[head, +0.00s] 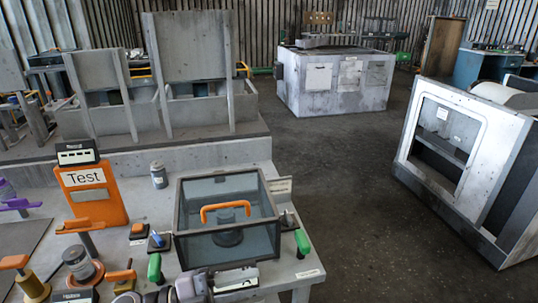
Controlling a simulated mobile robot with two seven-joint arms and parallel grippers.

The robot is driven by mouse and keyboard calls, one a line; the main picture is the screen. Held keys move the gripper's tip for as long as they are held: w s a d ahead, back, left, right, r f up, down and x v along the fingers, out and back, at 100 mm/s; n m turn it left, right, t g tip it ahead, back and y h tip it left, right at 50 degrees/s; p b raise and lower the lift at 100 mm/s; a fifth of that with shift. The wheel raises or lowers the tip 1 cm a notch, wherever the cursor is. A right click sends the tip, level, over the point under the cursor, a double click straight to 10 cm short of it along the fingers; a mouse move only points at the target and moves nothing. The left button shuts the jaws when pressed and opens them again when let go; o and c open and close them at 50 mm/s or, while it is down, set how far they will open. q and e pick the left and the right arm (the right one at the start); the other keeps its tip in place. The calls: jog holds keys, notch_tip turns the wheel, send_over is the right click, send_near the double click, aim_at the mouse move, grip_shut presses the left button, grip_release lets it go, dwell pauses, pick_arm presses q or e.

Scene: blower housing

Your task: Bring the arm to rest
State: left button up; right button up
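My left gripper (236,280) shows at the bottom edge of the head view, in front of the clear-walled box on the table. Only a small grey and white part of it and its wrist is visible, and I cannot tell whether its fingers are open or shut. I see nothing clearly held in it. My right gripper is not in view.
The grey table (140,207) carries a clear-walled box (200,243) with an orange handle (225,210), an orange "Test" board (92,195), a small grey can (159,176) and green-handled clamps (154,267). Open dark floor (345,200) lies to the right.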

pick_arm(q)
jog(key=a+f+n+t+y, duration=0.9)
jog(key=a+n+t+y, duration=0.15)
jog(key=n, duration=0.75)
jog(key=s+a+f+n+g+y, duration=0.2)
jog(key=s+f, duration=0.3)
jog(key=f, duration=0.1)
jog(key=s+a+f+n+g+y, duration=0.2)
jog(key=s+a+f+y, duration=0.1)
jog(key=s+f, duration=0.3)
jog(key=shift+a+f+n, duration=0.35)
jog(key=shift+f+n, duration=0.05)
jog(key=shift+f, duration=0.05)
jog(key=shift+g+y, duration=0.25)
